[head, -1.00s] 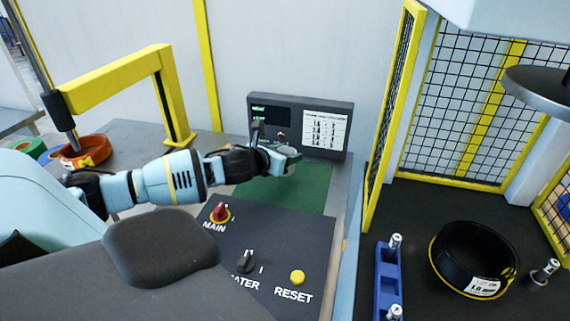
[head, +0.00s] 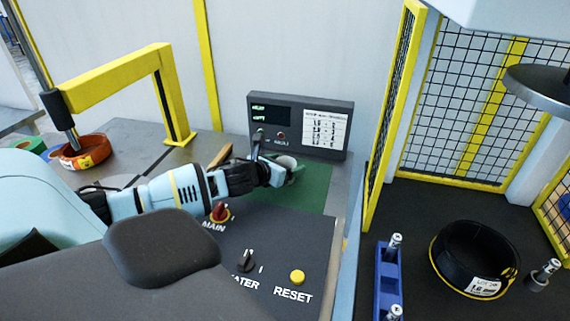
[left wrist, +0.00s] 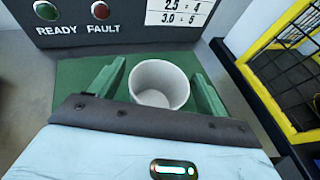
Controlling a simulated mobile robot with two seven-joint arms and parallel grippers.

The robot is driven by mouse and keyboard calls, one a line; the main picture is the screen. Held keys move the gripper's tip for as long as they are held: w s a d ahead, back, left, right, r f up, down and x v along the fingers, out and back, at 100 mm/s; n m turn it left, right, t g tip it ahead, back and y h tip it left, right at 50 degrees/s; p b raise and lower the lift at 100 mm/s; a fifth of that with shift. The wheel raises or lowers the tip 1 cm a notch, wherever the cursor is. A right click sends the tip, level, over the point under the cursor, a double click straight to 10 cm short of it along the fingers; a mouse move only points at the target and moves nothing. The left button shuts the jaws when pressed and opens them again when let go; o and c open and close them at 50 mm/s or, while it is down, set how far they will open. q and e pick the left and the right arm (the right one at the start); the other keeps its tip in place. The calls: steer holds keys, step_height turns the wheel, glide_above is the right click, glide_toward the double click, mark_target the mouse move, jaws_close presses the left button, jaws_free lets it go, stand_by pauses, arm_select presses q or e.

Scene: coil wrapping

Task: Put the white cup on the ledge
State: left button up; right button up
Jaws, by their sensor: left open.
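The white cup (left wrist: 158,84) stands upright on a green mat (left wrist: 68,86) in the left wrist view, its open mouth facing up. It shows partly in the head view (head: 286,161), behind my left gripper (head: 287,174). In the left wrist view, my left gripper (left wrist: 157,90) is open, with one green finger on each side of the cup. I cannot tell whether the fingers touch it. My right gripper is not in view. I cannot tell which surface is the ledge.
A dark control box (head: 300,125) stands behind the cup. A panel in front carries a red MAIN switch (head: 220,212) and a yellow RESET button (head: 298,277). A yellow frame (head: 115,80) stands left. A mesh fence (head: 392,115) and black coil (head: 474,258) are right.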

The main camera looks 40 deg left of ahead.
arm_select(q)
steer(key=shift+r, duration=0.1)
steer(key=shift+s+r, duration=0.1)
steer(key=shift+r, duration=0.05)
steer(key=p+v, duration=0.2)
steer(key=v, duration=0.7)
steer(key=shift+d+r, duration=0.1)
steer(key=shift+r, duration=0.05)
steer(key=p+v, duration=0.1)
steer(key=v, duration=0.1)
steer(key=shift+s, duration=0.35)
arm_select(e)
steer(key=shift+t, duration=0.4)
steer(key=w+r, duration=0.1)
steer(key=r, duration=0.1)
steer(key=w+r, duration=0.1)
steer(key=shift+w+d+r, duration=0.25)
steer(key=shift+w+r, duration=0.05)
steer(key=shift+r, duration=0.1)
